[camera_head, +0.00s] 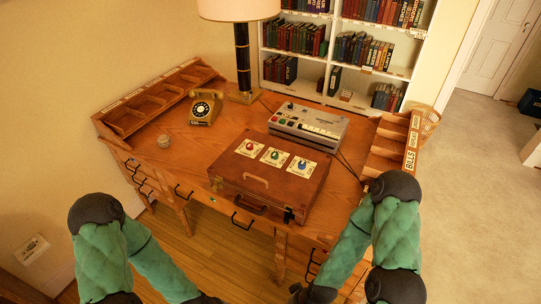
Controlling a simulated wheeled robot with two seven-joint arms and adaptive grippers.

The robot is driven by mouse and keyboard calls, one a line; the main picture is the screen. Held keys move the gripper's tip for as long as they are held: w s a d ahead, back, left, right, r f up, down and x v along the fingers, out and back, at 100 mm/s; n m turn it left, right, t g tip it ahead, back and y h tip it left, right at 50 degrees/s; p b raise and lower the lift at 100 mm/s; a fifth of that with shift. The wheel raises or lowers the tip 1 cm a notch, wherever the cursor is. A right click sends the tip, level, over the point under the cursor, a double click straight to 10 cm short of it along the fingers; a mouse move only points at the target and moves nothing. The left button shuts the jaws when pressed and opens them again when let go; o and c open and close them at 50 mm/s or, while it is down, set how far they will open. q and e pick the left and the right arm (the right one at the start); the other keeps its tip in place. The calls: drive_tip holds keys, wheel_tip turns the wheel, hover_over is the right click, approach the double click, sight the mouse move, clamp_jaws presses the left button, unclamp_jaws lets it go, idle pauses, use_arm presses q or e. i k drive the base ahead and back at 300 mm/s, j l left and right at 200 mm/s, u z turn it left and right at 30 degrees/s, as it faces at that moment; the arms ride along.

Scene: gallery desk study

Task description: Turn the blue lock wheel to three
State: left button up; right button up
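A brown wooden case (262,200) lies shut near the front of the desk. Three white dial cards sit in a row on its lid. The blue lock wheel (302,165) is on the rightmost card, beside a green wheel (275,155) and a red wheel (250,146). The numbers around the blue wheel are too small to read, so its setting cannot be told. My two green-sleeved arms reach in at the bottom left and bottom right. Both run down to the lower edge, short of the case, and neither gripper's fingers can be seen.
The wooden desk (190,150) carries a grey device (310,127) behind the case, a yellow dial telephone (206,107) and a lamp (242,60). Pigeonhole trays stand along the left and right edges. The desktop left of the case is mostly clear, with a small round object (163,141).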

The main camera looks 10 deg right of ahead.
sight(302, 165)
drive_tip(key=i+j, duration=0.15)
drive_tip(key=j, duration=0.2)
drive_tip(key=i+j, duration=0.15)
drive_tip(key=j, duration=0.2)
drive_tip(key=i+j+z, duration=0.1)
drive_tip(key=j, duration=0.25)
